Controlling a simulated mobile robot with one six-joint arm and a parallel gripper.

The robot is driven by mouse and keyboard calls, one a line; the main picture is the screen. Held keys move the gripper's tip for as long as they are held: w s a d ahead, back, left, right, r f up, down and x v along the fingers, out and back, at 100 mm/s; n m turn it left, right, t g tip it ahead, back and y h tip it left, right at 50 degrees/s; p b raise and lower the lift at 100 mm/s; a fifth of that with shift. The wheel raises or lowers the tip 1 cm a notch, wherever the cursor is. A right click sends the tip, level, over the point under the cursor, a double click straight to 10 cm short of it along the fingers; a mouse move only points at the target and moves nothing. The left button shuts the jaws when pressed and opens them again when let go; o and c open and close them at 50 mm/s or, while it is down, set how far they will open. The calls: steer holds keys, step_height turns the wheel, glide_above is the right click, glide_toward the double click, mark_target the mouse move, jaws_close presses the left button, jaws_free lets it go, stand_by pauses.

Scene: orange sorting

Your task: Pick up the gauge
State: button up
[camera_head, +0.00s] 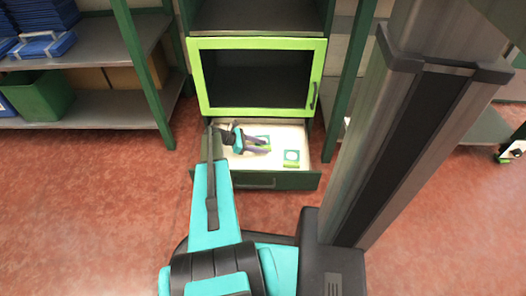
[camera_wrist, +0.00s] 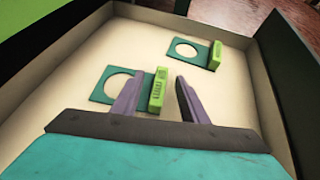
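Two alike gauges lie flat in the open drawer. Each has a dark green plate with a round hole and a light green block along one side. The nearer gauge (camera_wrist: 102,94) is just in front of my gripper (camera_wrist: 160,80), its block showing between the two purple fingertips. The other gauge (camera_wrist: 190,50) lies farther off, up and right in the wrist view. In the head view, my gripper (camera_head: 262,148) is over the drawer and partly covers one gauge (camera_head: 263,138); the other gauge (camera_head: 291,159) is clear to its right. My gripper is open, holding nothing; finger height above the drawer floor is unclear.
The pale-floored drawer (camera_head: 308,178) has dark walls around the gauges. Above it is a cabinet compartment with a bright green frame (camera_head: 258,112). Shelving with a green bin (camera_head: 42,97) and blue trays (camera_head: 42,48) stands at left. Red floor is free in front.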

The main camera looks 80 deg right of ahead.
steer(key=shift+c, duration=0.4)
jaws_close()
steer(key=shift+r, duration=0.1)
step_height(320, 180, up, 10)
steer(key=p, duration=0.4)
steer(key=shift+p, duration=0.3)
stand_by(0.5)
